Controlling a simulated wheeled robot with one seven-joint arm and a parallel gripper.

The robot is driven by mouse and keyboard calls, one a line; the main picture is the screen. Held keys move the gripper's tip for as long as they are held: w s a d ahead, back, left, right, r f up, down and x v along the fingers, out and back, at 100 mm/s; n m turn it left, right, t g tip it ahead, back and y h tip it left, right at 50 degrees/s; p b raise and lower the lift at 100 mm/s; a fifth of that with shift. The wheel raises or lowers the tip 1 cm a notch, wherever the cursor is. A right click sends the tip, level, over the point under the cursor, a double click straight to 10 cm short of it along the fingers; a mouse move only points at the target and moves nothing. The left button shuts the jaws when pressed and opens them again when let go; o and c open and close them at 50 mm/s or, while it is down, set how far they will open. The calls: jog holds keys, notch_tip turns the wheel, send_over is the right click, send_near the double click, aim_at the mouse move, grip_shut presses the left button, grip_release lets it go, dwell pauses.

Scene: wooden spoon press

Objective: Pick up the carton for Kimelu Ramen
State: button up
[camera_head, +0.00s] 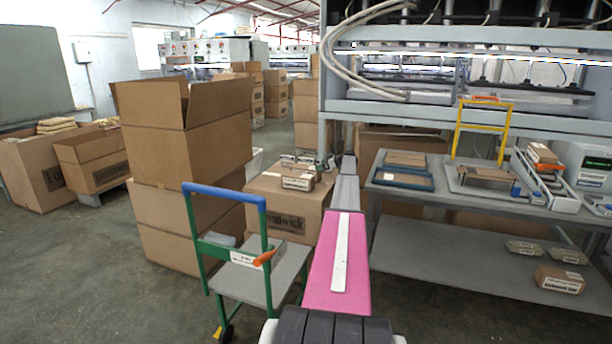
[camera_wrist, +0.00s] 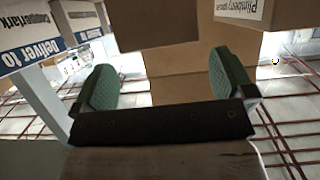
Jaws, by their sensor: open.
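No label reading Kimelu Ramen can be made out in either view. Small labelled cartons show in the head view: one carton (camera_head: 299,182) on top of a large box left of my arm, one carton (camera_head: 544,155) on the right of the table, and one carton (camera_head: 560,280) on the lower shelf. Their print is too small to read surely. In the wrist view my gripper (camera_wrist: 162,82) is open, its two green pads apart with nothing held between them. Brown cardboard surfaces lie beyond the pads. In the head view my arm hides what lies behind it.
The wrist view shows a carton marked Plimberry (camera_wrist: 247,10) at upper right and a "Deliver to" sign (camera_wrist: 35,50) at left. A blue-handled green cart (camera_head: 262,278) and stacked boxes (camera_head: 190,150) stand left. The grey table (camera_head: 400,192) stands right. Floor is clear front left.

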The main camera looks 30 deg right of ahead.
aim_at(313, 168)
jog(key=x, duration=0.5)
jog(key=shift+f, duration=0.25)
jog(key=shift+r, duration=0.1)
jog(key=c, duration=1.1)
jog(key=shift+r, duration=0.1)
